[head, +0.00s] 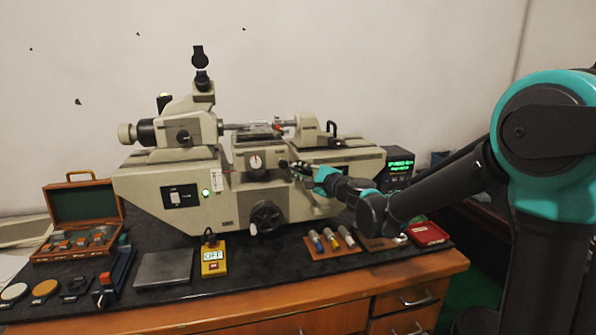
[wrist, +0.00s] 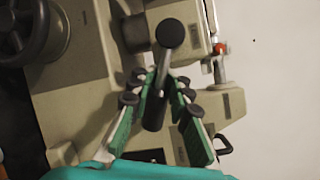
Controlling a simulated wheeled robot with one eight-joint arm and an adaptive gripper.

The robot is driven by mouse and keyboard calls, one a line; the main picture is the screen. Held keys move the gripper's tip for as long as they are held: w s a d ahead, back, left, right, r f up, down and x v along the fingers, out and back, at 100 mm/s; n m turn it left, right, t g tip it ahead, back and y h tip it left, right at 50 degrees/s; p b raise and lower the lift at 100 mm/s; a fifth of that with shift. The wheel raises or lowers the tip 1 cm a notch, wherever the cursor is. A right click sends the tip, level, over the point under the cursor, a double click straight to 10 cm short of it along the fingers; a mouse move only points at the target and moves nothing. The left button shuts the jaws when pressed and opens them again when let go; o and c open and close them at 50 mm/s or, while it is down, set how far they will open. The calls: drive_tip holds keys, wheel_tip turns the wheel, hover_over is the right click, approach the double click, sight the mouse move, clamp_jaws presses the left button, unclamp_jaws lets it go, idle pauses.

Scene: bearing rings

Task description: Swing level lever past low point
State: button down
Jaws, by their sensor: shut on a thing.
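My gripper (wrist: 165,82), with green and white fingers and dark pads, is shut on this lever. In the head view my gripper (head: 300,169) reaches in from the right to the front of the beige measuring machine (head: 190,185), right of the dial with a red mark (head: 256,161). The lever is small there and mostly hidden by my fingers, so its exact angle is hard to tell.
A black handwheel (head: 267,218) sits low on the machine's front. On the bench are a yellow device (head: 213,262), a wooden rack of small cylinders (head: 331,243), a red tray (head: 427,234), a grey plate (head: 164,268) and an open wooden case (head: 83,201).

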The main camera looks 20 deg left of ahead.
drive_tip(key=r+n+h, duration=0.1)
drive_tip(key=n, duration=0.1)
drive_tip(key=r+n+h, duration=0.1)
drive_tip(key=n, duration=0.1)
drive_tip(key=shift+w+d+r, duration=0.1)
drive_tip(key=shift+d, duration=0.1)
drive_tip(key=shift+a+r+n+h, duration=0.2)
drive_tip(key=shift+r+n+h, duration=0.85)
drive_tip(key=shift+n, duration=0.45)
drive_tip(key=c, duration=1.4)
unclamp_jaws()
drive_tip(key=v, duration=1.2)
